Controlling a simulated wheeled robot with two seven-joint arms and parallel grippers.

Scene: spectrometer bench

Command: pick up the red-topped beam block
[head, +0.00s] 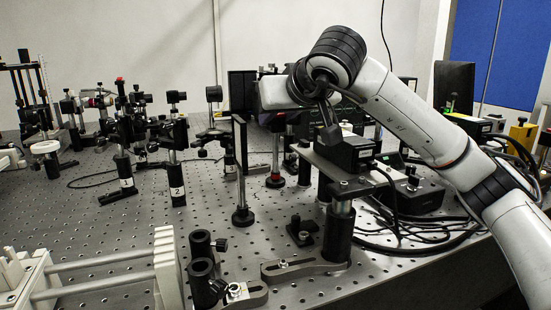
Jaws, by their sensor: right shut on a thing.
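My right gripper (326,108) hangs below my wrist over the middle-right of the bench, its dark fingers pointing down. It is shut on a small dark block (330,134), just above or touching a black flat-topped mount (345,155); I cannot tell which. No red top shows on this block, so I cannot confirm it is the red-topped beam block; the fingers may hide its top. A small red-topped piece (120,79) stands on a post at the left, well away from the gripper.
The perforated bench (110,240) carries several black posts and optic mounts at left and centre. A tall thin post (242,170) stands left of the gripper. A black control box (415,195) and loose cables lie at right. White plates with rods (100,265) fill the front left.

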